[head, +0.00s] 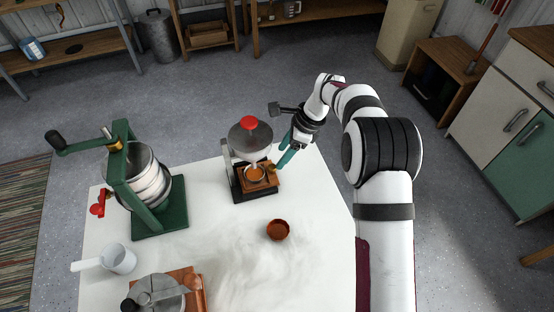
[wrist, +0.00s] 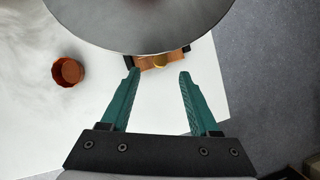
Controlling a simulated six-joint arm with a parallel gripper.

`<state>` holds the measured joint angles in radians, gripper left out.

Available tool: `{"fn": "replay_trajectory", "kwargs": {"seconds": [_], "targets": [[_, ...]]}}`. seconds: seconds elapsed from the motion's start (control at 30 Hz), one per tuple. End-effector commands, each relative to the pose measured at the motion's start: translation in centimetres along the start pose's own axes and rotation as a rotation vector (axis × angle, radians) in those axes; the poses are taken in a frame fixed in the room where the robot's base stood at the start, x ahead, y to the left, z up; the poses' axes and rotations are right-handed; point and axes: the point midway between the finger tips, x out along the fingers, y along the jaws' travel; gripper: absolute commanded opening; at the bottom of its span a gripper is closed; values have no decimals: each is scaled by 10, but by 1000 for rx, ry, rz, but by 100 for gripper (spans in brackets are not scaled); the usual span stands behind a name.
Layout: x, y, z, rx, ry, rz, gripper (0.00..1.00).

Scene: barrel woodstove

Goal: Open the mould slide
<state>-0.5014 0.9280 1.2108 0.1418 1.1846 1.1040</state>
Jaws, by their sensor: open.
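The machine with a grey hopper (head: 250,140) and a red knob on top stands near the far edge of the white table. Low on it is a wooden slide-like part (head: 257,184) with a round opening and a small brass knob (head: 272,168) at its right. I cannot tell how far this part is out. My gripper (head: 285,150) is open and empty, just right of the machine. In the wrist view the brass knob (wrist: 160,60) lies just beyond the gap between my fingertips (wrist: 160,74). The hopper hides most of the wooden part there.
A small reddish-brown cup (head: 278,230) stands in front of the machine. A green-framed crank machine (head: 150,185) and a white jug (head: 117,259) stand at left, with a metal-lidded device (head: 160,295) at the near edge. The table (head: 325,205) is bare right of the cup.

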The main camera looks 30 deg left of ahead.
Motion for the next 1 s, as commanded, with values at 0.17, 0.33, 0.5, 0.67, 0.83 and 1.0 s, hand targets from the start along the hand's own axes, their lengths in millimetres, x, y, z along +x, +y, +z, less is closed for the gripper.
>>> {"fn": "replay_trajectory", "kwargs": {"seconds": [0.17,0.33,0.5,0.67,0.83,1.0], "targets": [[38,0,0,-2,1,1,62],[52,0,0,-2,0,-2,62],[55,0,0,-2,1,-2,62],[55,0,0,-2,1,-2,55],[54,0,0,-2,0,-2,24],[54,0,0,-2,0,-2,0]]}}
